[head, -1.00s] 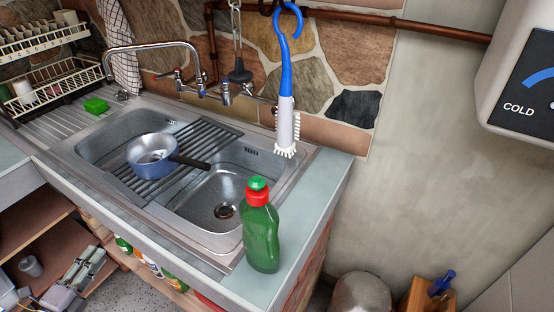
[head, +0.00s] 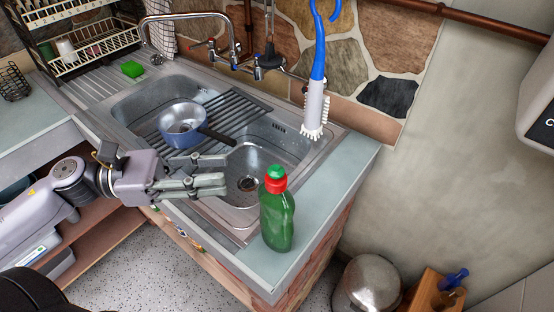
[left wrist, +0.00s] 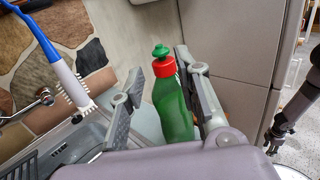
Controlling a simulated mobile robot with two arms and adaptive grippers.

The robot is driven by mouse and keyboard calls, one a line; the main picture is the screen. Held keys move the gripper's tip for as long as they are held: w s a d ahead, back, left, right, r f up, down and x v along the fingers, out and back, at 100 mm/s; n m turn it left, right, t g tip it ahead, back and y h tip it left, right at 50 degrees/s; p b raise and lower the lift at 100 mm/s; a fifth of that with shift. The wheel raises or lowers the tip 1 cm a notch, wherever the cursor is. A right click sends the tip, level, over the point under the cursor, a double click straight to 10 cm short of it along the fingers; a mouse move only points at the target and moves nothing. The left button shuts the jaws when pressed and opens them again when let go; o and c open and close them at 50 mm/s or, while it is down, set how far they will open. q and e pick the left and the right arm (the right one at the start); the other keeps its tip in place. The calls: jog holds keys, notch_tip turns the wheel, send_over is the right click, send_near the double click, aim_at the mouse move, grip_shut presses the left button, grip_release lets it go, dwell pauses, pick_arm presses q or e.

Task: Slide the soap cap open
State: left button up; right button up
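The soap bottle (head: 277,222) is green and stands upright on the counter corner at the sink's right. Its cap (head: 276,180) has a red collar and a green top. My left gripper (head: 226,177) reaches in from the left over the sink's front edge, fingers pointing at the bottle, with a gap left to it. In the left wrist view its two fingers are apart, and the bottle (left wrist: 172,105) with its cap (left wrist: 164,63) shows between them in the picture, upright.
The double sink holds a blue pan (head: 183,125) on a ribbed drainer (head: 236,112). A blue-and-white brush (head: 314,105) hangs above the right basin. A green sponge (head: 132,69) lies by the dish rack (head: 95,45). The counter (head: 325,195) around the bottle is clear.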

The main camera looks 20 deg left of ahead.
aim_at(272, 168)
pick_arm(q)
jog(key=p+x, duration=0.2)
jog(key=x, duration=0.7)
jog(key=shift+w+r, duration=0.15)
jog(key=shift+w, duration=0.05)
jog(key=shift+x, duration=0.8)
jog(key=shift+f, duration=0.2)
jog(key=shift+c, duration=0.2)
jog(key=c, duration=0.7)
